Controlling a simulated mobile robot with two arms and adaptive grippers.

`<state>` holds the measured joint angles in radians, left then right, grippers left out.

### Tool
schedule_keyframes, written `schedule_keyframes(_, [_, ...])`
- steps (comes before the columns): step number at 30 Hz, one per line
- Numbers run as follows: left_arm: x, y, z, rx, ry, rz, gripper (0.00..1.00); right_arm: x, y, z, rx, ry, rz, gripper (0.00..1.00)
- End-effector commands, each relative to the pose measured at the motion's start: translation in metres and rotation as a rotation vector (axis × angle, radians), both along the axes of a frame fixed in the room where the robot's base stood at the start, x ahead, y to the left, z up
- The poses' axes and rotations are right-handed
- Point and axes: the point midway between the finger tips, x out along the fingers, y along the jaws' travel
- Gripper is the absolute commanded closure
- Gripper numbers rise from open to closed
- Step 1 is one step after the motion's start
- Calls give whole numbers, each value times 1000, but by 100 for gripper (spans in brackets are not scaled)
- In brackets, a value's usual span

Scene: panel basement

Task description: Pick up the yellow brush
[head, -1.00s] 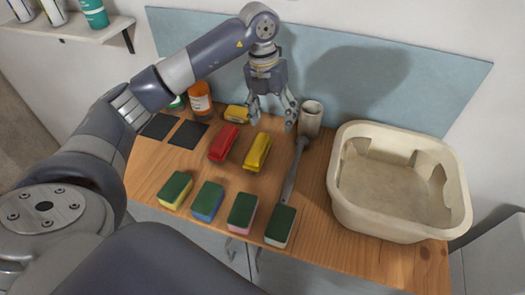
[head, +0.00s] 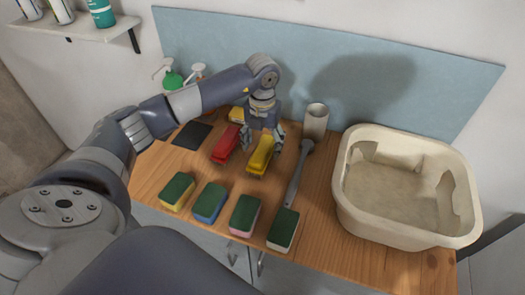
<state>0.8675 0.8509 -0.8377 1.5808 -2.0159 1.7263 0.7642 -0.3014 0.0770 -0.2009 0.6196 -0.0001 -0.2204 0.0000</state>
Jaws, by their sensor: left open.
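The yellow brush (head: 260,157) lies on the wooden table, lengthwise away from me, just right of a red brush (head: 226,145). My left gripper (head: 262,143) is open and points down over the far part of the yellow brush, one finger on each side of it. I cannot tell whether the fingers touch it. The far end of the brush is hidden behind the gripper. Another yellow item (head: 236,114) lies farther back, partly covered by my arm. My right gripper is out of view.
Several sponges with green tops (head: 210,203) line the front edge. A long grey-handled brush (head: 298,172) lies to the right, near a beige cup (head: 315,121). A large cream basin (head: 349,205) fills the right side. Pump bottles (head: 172,80) stand behind my arm. A blue panel (head: 420,75) backs the table.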

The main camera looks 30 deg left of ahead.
Motion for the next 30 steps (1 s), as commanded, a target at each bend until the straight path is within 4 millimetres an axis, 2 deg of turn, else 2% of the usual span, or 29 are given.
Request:
schedule_keyframes(1, [-1, 0, -5, -1, 5, 0, 33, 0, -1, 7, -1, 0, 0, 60])
schedule_keyframes(6, [0, -1, -21, -2, 0, -1, 33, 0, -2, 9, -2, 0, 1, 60])
schedule_keyframes(12, [0, 0, -23, -2, -1, -1, 33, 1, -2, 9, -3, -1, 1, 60])
schedule_keyframes(13, [0, 0, -23, -2, -1, -1, 36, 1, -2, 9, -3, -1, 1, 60])
schedule_keyframes(18, [0, 0, -23, -2, -1, -1, 74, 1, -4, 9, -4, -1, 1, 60])
schedule_keyframes(20, [0, 0, -23, -2, -1, -1, 84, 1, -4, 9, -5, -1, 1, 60])
schedule_keyframes(30, [1, 0, -19, -1, -3, -1, 84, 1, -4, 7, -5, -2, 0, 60])
